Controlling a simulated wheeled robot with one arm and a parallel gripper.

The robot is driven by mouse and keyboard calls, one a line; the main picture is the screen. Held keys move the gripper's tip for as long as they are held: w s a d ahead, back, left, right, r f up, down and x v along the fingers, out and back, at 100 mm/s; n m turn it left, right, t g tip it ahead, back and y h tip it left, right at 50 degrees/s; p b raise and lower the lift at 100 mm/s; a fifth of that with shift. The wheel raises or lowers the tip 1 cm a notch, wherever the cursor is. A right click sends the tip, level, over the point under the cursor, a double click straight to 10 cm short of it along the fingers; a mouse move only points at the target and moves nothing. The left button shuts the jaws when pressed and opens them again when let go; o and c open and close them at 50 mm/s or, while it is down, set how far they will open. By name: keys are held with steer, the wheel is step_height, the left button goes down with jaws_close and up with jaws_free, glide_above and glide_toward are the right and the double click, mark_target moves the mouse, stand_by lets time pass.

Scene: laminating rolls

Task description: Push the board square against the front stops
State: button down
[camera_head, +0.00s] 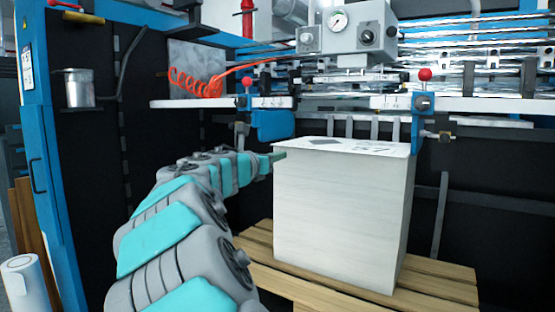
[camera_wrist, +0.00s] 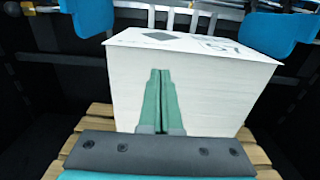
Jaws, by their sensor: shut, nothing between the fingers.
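The board is the top sheet (camera_head: 335,146) of a tall pale stack (camera_head: 335,215), with a dark patch and the figures 57 printed on it. It also shows in the wrist view (camera_wrist: 190,43). The front stops look like the grey upright strips (camera_head: 350,127) just behind the stack; their contact with the board cannot be made out. My gripper (camera_head: 282,154) is at the stack's upper left edge, shut and empty. In the wrist view its green fingers (camera_wrist: 160,80) stand before the stack's side, tips near the top edge; whether they touch it is unclear.
The stack stands on a wooden pallet (camera_head: 450,287). Blue brackets with red knobs (camera_head: 425,75) flank it from above on a white rail (camera_head: 190,103). A control box with a gauge (camera_head: 350,27) hangs above. A coiled red hose (camera_head: 195,84) is at upper left.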

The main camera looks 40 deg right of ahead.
steer(key=b+x, duration=0.1)
steer(key=x, duration=0.8)
steer(key=shift+s+d+r, duration=0.1)
steer(key=shift+s, duration=0.05)
steer(key=shift+f+p+x, duration=0.2)
steer(key=shift+p+x, duration=0.65)
steer(key=shift+x, duration=0.4)
steer(key=shift+d, duration=0.15)
steer(key=p+v, duration=0.2)
steer(key=v, duration=0.3)
steer(key=shift+a, duration=0.25)
stand_by(0.4)
